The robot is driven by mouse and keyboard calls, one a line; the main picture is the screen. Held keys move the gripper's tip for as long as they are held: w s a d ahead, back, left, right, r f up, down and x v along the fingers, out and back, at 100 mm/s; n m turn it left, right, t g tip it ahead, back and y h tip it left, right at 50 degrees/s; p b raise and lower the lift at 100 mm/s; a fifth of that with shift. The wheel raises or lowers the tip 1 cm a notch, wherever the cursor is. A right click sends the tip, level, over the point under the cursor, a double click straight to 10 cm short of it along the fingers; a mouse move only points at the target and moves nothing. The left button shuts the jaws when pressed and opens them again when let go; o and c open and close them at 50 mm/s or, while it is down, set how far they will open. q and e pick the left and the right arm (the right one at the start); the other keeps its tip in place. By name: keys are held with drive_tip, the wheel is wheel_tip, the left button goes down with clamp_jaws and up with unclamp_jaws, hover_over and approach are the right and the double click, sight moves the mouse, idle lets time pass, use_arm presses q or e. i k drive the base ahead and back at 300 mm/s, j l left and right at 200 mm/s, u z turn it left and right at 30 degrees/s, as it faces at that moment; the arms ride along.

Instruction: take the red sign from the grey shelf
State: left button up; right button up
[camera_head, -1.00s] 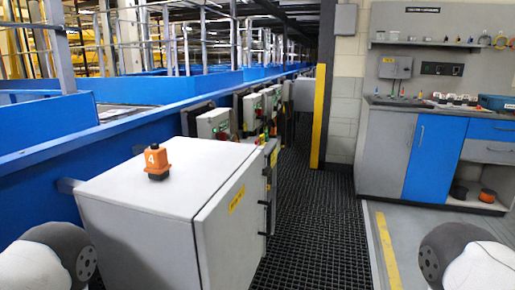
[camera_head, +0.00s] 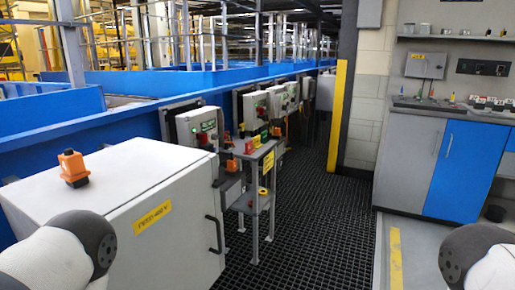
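A small grey shelf stand (camera_head: 255,228) on thin legs is in the head view, just beyond the grey cabinet. Several small red, yellow and orange items are on its top. A small red piece (camera_head: 249,147) at its front edge may be the red sign, but it is too small to tell its shape. Neither gripper is in view. Only rounded parts of my own arms show at the lower left and lower right corners, well short of the shelf.
A large grey cabinet (camera_head: 130,190) with an orange device (camera_head: 73,168) on top stands at the near left. The blue conveyor (camera_head: 130,125) runs behind it. Dark grating floor (camera_head: 310,220) is open to the right. A workbench (camera_head: 440,165) and yellow post (camera_head: 337,115) bound the right side.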

sight(249, 150)
drive_tip(key=i+l+u, duration=0.25)
drive_tip(key=i+l, duration=0.95)
drive_tip(key=i+u, duration=0.1)
drive_tip(key=i, duration=0.45)
drive_tip(key=i+l+u, duration=0.1)
drive_tip(key=i, duration=0.45)
drive_tip(key=i+l, duration=0.2)
drive_tip(key=i, duration=0.3)
drive_tip(key=u, duration=0.05)
